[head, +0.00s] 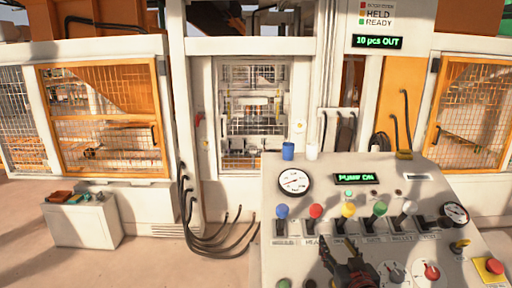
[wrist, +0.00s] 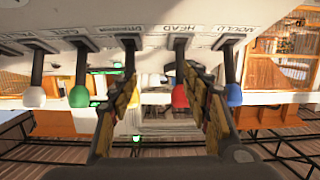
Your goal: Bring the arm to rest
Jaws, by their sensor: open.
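My gripper (head: 350,262) is low in the head view, at the front of the slanted control console (head: 335,215), below the row of levers. In the wrist view my gripper (wrist: 158,75) has its two fingers apart with nothing held between them. The red lever knob (wrist: 180,97) shows beside the right finger there, and the blue knob (wrist: 234,95) is further right. The green knob (wrist: 79,97) is left of the fingers. The left finger partly covers another lever. I cannot tell whether the fingers touch any lever.
The console carries a pressure gauge (head: 294,181), a green "PUMP ON" display (head: 357,178), rotary knobs and a red button (head: 494,266) on yellow. A press behind a mesh door (head: 253,110) stands beyond. A grey box (head: 82,222) and black hoses (head: 215,240) are at left.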

